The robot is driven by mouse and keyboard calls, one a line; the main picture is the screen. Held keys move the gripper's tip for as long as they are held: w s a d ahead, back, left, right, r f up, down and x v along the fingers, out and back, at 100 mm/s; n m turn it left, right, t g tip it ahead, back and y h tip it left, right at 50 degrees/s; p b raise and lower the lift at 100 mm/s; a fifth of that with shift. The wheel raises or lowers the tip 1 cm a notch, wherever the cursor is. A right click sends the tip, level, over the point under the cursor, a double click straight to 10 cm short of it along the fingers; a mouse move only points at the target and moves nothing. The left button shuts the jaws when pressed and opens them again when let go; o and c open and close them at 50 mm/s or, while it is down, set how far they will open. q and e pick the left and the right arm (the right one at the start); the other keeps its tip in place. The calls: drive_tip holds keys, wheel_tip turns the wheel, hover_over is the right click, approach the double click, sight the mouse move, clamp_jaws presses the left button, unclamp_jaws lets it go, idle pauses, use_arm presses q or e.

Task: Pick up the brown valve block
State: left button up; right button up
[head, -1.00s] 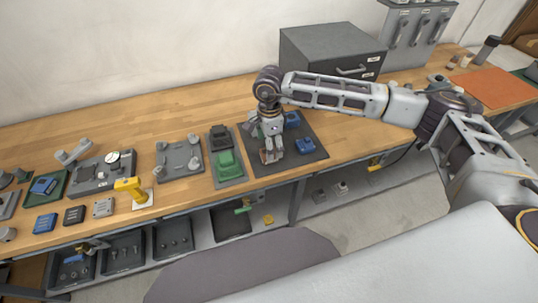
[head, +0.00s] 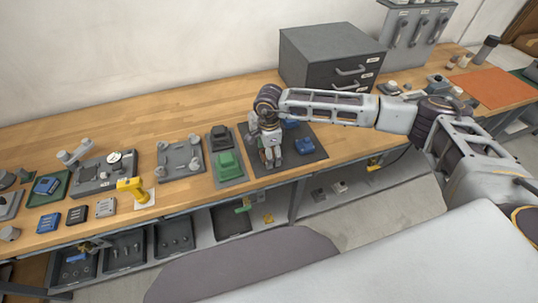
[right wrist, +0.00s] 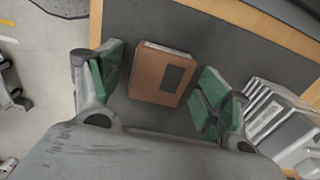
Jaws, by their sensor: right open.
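The brown valve block (right wrist: 163,74) lies on the dark grey mat (right wrist: 215,45) in the right wrist view, with a dark rectangle on its top face. My right gripper (right wrist: 157,92) is open, its green-padded fingers on either side of the block with gaps on both sides. In the head view my right gripper (head: 271,158) points down over the dark mat (head: 315,153); the block is hidden behind it there. My left gripper is not in view.
A grey drawer cabinet (head: 332,60) stands behind. A grey ridged part (right wrist: 280,120) is close to the right finger.

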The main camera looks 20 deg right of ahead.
drive_tip(key=shift+c, duration=0.4)
drive_tip(key=c, duration=1.1)
drive_tip(key=shift+r, duration=0.2)
drive_tip(key=shift+c, duration=0.2)
wheel_tip(320, 180, up, 8)
drive_tip(key=shift+r+b, duration=0.1)
drive_tip(key=shift+b, duration=0.5)
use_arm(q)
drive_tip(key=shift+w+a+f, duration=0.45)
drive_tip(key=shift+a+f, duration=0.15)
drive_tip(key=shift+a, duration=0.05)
use_arm(e)
drive_tip(key=shift+r, duration=0.75)
